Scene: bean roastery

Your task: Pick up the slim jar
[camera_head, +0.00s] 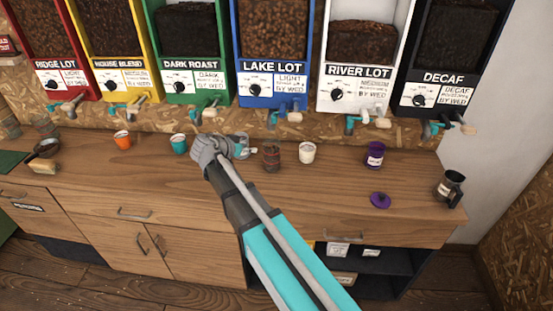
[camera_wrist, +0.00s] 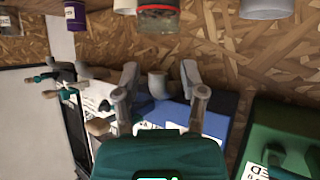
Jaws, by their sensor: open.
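No jar is marked as the slim one. A purple labelled jar (camera_head: 375,153) stands upright right of centre on the counter, and shows at the top left of the wrist view (camera_wrist: 75,16). A brownish glass jar (camera_head: 271,157) stands just right of my gripper (camera_head: 238,148); it also shows, cut off by the top edge, in the wrist view (camera_wrist: 158,18). My gripper is open in the wrist view (camera_wrist: 158,76), with nothing visible between its fingers. In the head view it covers part of the counter, apart from the purple jar.
A white cup (camera_head: 307,152) stands between the two jars. A purple lid (camera_head: 380,200) and a dark pitcher (camera_head: 449,188) are on the right. Bean dispensers with spouts line the back. The front counter is mostly clear.

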